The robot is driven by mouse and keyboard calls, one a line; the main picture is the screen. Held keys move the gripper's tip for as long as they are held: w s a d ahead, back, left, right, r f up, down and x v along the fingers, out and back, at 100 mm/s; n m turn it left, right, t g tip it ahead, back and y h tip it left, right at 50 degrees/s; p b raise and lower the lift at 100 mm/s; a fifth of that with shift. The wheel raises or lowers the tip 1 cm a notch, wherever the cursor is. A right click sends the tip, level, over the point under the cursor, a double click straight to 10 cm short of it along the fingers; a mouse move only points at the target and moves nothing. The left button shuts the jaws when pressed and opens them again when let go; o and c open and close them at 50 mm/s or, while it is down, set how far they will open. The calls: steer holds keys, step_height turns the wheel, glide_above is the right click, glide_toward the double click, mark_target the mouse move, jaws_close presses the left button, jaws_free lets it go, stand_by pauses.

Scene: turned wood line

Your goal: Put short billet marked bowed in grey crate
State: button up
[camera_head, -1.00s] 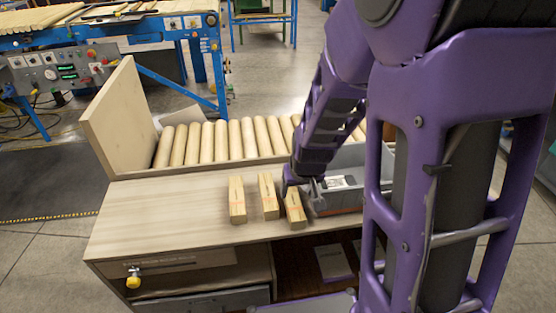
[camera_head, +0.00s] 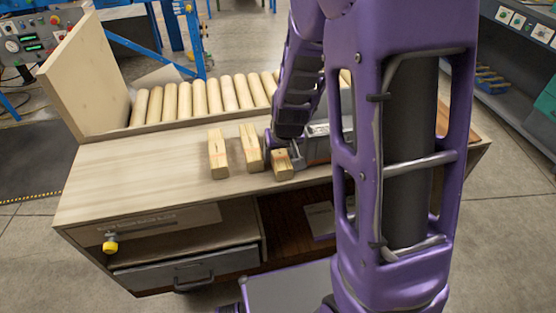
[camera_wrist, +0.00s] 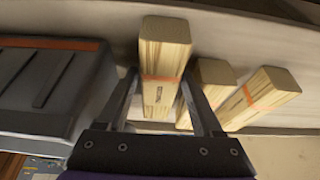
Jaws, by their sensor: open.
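Three short wooden billets lie on the bench: a left one (camera_head: 218,158), a middle one (camera_head: 251,150) and a right one (camera_head: 283,172). My gripper (camera_head: 280,147) is low at the right billet. In the wrist view my open gripper (camera_wrist: 160,82) has a finger on each side of this billet (camera_wrist: 163,50), which has an orange line and small dark writing, too small to read. The other two billets (camera_wrist: 212,78) (camera_wrist: 265,92) lie to the right there. The grey crate (camera_head: 317,150) stands just right of my gripper, mostly hidden by my arm; its wall fills the left of the wrist view (camera_wrist: 40,85).
A row of pale turned rods (camera_head: 200,96) lies behind the bench top, with an upright wooden board (camera_head: 85,75) at its left end. The bench top (camera_head: 130,170) is clear on the left. A drawer (camera_head: 185,268) is below.

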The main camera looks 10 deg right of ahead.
jaws_close()
stand_by(0.3)
steer(key=shift+r, duration=0.1)
